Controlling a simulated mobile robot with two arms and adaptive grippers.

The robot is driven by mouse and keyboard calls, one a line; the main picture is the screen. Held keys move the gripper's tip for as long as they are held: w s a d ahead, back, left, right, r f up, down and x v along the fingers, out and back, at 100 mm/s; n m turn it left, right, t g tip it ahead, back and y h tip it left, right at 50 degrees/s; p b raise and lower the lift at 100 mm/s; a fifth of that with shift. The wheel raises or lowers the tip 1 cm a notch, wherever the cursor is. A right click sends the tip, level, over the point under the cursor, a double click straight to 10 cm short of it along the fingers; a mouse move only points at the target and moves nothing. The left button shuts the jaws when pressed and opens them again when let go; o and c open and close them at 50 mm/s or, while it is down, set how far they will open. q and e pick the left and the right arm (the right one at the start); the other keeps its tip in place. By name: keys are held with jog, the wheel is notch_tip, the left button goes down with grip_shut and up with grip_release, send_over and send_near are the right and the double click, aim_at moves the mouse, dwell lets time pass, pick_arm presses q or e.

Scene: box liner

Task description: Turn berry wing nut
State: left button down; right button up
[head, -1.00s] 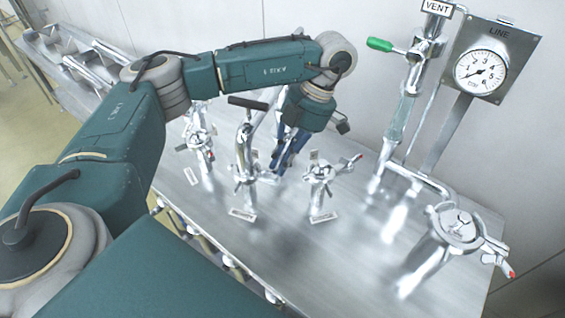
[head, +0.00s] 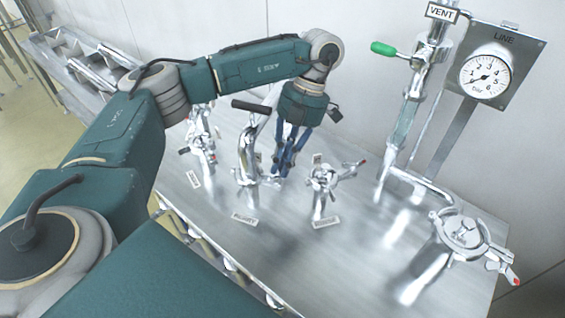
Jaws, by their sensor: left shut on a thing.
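My left gripper (head: 278,170) has blue fingers and points down behind the middle steel clamp fitting (head: 247,165). It is shut on a small metal part there, seemingly a wing nut, mostly hidden by the fingers and the fitting. A right-hand clamp fitting (head: 325,180) with a red-tipped lever stands beside it, and a left-hand fitting (head: 203,145) stands on the other side. My right gripper is not in view.
A black-handled lever (head: 250,106) rises close to my left gripper. A pipe with a green-handled valve (head: 383,48) and a pressure gauge (head: 486,77) stand at the right. A larger round clamp (head: 462,232) is at front right. The steel table (head: 290,255) is bare in front.

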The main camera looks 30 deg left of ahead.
pick_arm(q)
jog(key=shift+w+r, duration=0.1)
jog(key=shift+r, duration=0.05)
jog(key=c, duration=1.8)
grip_release()
jog(key=a+v, duration=0.1)
jog(key=v, duration=1)
jog(key=shift+d+r, duration=0.4)
jog(key=shift+d, duration=0.1)
jog(key=shift+w, duration=0.15)
